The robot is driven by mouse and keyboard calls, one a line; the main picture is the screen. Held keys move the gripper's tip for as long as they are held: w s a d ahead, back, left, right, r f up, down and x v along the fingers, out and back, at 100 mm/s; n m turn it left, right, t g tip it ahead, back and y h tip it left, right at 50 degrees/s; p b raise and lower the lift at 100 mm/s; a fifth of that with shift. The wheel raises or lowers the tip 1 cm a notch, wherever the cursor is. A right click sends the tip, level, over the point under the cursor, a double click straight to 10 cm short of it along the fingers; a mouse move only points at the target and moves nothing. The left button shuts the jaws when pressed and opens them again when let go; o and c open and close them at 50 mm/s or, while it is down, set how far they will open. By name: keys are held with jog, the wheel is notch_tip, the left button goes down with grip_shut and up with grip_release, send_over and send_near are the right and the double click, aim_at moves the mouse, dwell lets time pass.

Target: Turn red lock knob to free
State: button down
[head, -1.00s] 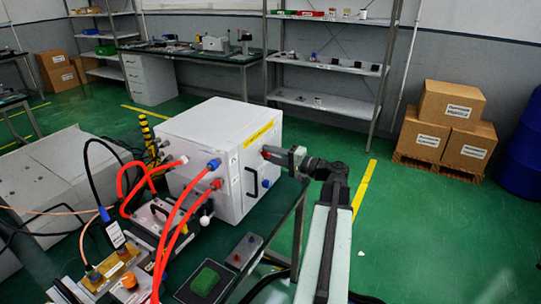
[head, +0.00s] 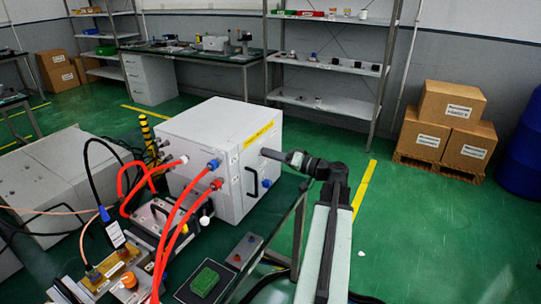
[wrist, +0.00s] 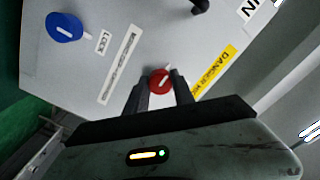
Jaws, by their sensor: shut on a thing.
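The red lock knob (wrist: 160,80) sits on the white panel in the wrist view, between the two fingers of my gripper (wrist: 160,92). The fingers are shut on it, one on each side. A white pointer line on the knob slants up and to the right in that picture. In the head view my gripper (head: 266,154) reaches left to the right-hand face of the white box (head: 235,200), and the red knob is hidden there.
A blue knob (wrist: 65,27) with a LOCK label (wrist: 103,42) is on the same panel. A yellow danger label (wrist: 215,68) and a dark handle (head: 251,182) are close by. Red hoses (head: 178,235) run across the table to the box's left.

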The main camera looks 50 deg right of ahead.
dwell(0.4)
jog(key=c, duration=1.1)
grip_release()
jog(key=shift+o, duration=0.2)
jog(key=v, duration=0.8)
